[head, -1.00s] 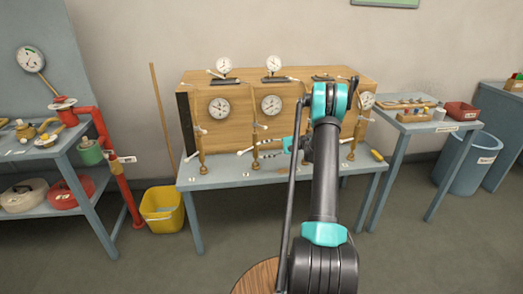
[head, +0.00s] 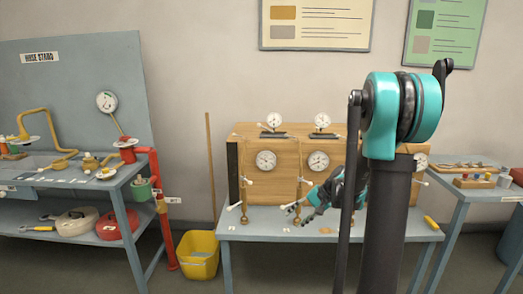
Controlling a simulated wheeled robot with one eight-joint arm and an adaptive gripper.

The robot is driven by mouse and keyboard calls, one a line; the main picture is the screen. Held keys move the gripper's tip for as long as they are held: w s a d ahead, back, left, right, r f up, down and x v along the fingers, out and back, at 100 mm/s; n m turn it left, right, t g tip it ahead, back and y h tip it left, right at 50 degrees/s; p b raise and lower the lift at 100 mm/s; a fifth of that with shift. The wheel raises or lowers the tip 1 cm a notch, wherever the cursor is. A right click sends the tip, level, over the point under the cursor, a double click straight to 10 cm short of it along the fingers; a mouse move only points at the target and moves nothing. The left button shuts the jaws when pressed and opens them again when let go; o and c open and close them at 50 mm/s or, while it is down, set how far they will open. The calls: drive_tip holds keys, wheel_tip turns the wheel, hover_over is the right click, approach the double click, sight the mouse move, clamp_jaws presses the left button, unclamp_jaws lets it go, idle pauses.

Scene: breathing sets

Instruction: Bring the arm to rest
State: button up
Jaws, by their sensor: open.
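My arm rises through the right half of the head view, with its dark upright link and teal elbow joint close to the camera. My gripper (head: 297,214) is beyond it, dark with teal parts, pointing left and down in front of the wooden gauge board (head: 286,185). Its fingers look spread and nothing shows between them. It appears just above the blue-grey bench (head: 260,229); I cannot tell the exact gap. My arm hides the right part of the board.
A yellow bucket (head: 197,257) and a broom handle (head: 211,165) stand left of the bench. A hose stand (head: 75,100) with red piping (head: 160,205) is further left. A yellow-handled tool (head: 431,223) lies at the bench's right end. A side table (head: 460,190) stands right.

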drive_tip(key=s+d+f+n+h, duration=0.1)
drive_tip(key=s+n+h, duration=0.1)
drive_tip(key=s, duration=0.6)
drive_tip(key=s+d+f+n+t+h, duration=0.1)
drive_tip(key=s+d+h, duration=0.1)
drive_tip(key=s, duration=0.6)
drive_tip(key=s+d+f+n+h, duration=0.1)
drive_tip(key=s+d+n+h, duration=0.1)
drive_tip(key=s, duration=0.7)
drive_tip(key=shift+d+f+n+h, duration=0.2)
drive_tip(key=shift+f+n+h, duration=0.1)
drive_tip(key=shift+h, duration=0.3)
drive_tip(key=shift+c, duration=0.6)
